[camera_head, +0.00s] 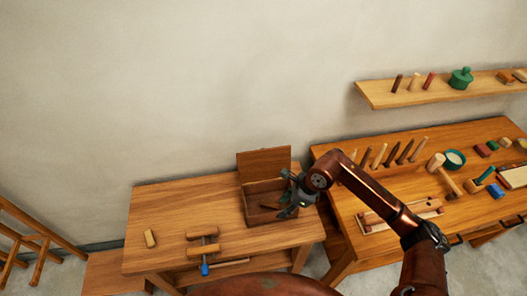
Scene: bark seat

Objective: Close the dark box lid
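The dark wooden box (253,188) stands at the right rear of the left workbench. Its lid (263,162) is open and stands upright at the back of the box, near the wall. The inside of the box is partly visible, with a dark strip-like shape in it. My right gripper (284,196) is at the right side of the box, in front of and below the lid's top edge. It covers the box's right end. Its fingers look spread, with nothing seen between them. Whether it touches the box cannot be told. My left gripper is not in view.
A wooden clamp-like tool (203,243) with a blue end and a small wooden block (150,238) lie on the left workbench (170,205). The right workbench (350,215) holds several tools. A wall shelf (385,98) is above it. The bench left of the box is clear.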

